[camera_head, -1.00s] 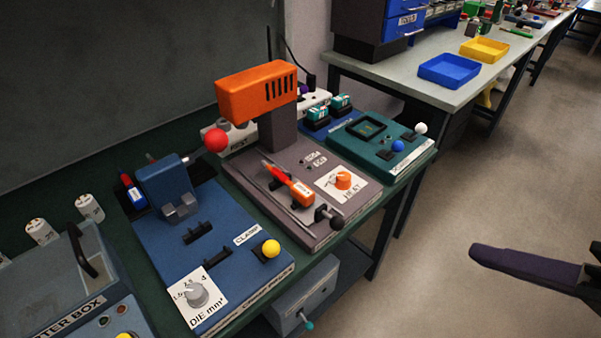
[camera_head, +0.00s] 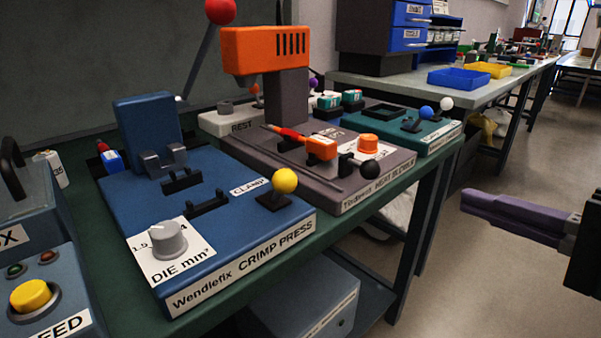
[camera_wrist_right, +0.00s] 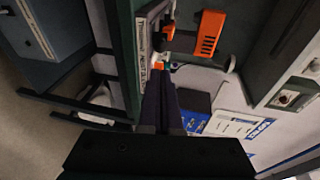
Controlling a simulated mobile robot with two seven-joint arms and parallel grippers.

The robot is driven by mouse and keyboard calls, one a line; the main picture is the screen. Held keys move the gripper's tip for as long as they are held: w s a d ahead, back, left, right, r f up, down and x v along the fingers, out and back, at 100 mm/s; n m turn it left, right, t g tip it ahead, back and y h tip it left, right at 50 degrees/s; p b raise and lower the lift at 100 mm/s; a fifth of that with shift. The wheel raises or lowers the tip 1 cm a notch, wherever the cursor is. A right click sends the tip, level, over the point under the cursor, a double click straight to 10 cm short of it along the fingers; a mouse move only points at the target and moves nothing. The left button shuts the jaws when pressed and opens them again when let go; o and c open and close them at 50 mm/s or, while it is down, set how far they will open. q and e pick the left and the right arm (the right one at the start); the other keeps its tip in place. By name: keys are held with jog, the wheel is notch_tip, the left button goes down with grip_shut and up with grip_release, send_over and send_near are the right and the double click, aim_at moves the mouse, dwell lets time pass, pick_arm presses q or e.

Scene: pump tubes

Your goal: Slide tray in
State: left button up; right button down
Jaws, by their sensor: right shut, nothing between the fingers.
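The heat blower (camera_head: 264,50) has an orange hood on a grey post above its grey base. On the base lies a rail-like tray (camera_head: 295,166) with a black ball knob (camera_head: 369,170) near the front. My right gripper (camera_head: 468,200) is shut and empty, in the air right of the bench and apart from the knob. Its shut fingers (camera_wrist_right: 160,78) point toward the blower in the right wrist view. My left gripper is not in view.
The blue crimp press (camera_head: 240,240) with a red-ball lever (camera_head: 219,10) stands left of the blower. A green device (camera_head: 400,128) stands right of it. The bench's front edge (camera_head: 420,185) lies between my gripper and the machines. The floor at right is clear.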

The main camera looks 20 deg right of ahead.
aim_at(378, 172)
pick_arm(q)
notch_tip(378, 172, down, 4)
jog(key=b, duration=0.4)
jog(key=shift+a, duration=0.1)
pick_arm(e)
jog(key=x, duration=1.2)
jog(key=shift+w+a+f, duration=0.1)
jog(key=shift+w, duration=0.2)
jog(key=shift+w, duration=0.1)
